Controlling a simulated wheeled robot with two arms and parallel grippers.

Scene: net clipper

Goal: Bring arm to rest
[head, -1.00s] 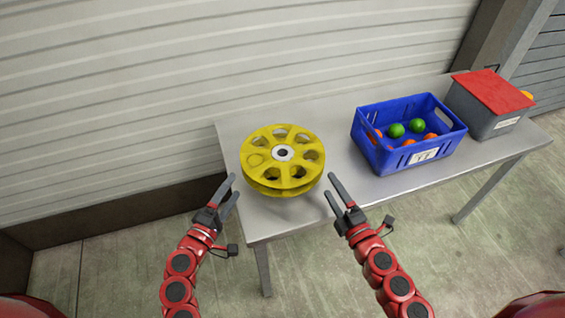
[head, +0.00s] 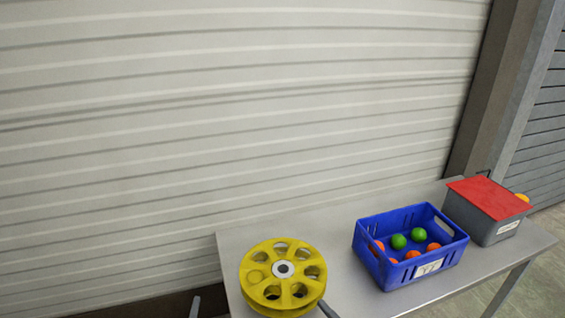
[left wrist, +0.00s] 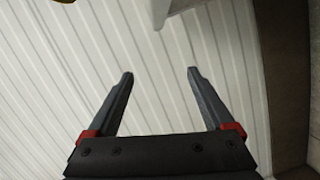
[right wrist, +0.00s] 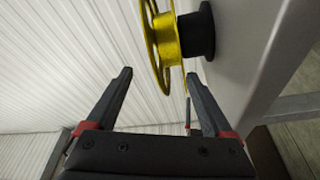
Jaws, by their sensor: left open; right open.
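My left gripper (left wrist: 160,73) is open and empty in the left wrist view, with the ribbed pale shutter behind its fingers. In the head view only a fingertip of it (head: 195,307) shows at the bottom edge, left of the yellow reel (head: 283,276). My right gripper (right wrist: 158,74) is open and empty in the right wrist view. The yellow reel (right wrist: 165,42) with its black hub shows beyond its fingers, apart from them. A dark fingertip of the right gripper (head: 327,309) shows at the reel's lower right in the head view. Both arms are otherwise out of the head view.
The reel lies flat on the left end of the grey table (head: 335,265). A blue crate (head: 367,262) with green and orange balls stands right of it. A grey box with a red lid (head: 489,198) stands farther right. The shutter (head: 230,110) rises behind the table.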

